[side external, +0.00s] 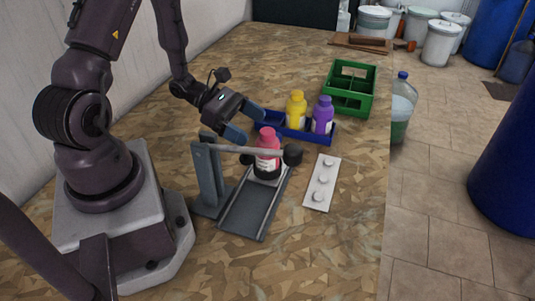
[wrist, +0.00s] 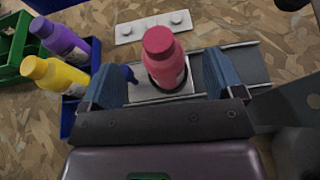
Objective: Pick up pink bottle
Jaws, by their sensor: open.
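A grey bar crosses in front of the bottle in the side view. In the wrist view the pink bottle (wrist: 163,55) stands in the gap between my two blue fingertips. My gripper (side external: 243,123) is open, its fingers to either side of the bottle in the wrist view (wrist: 169,75).
A blue tray (side external: 268,129) beyond the pink bottle holds a yellow bottle (side external: 296,108) and a purple bottle (side external: 322,115). A green crate (side external: 350,88) stands behind. A white plate with three knobs (side external: 321,183) lies to the right. A grey post (side external: 207,175) rises beside the rail.

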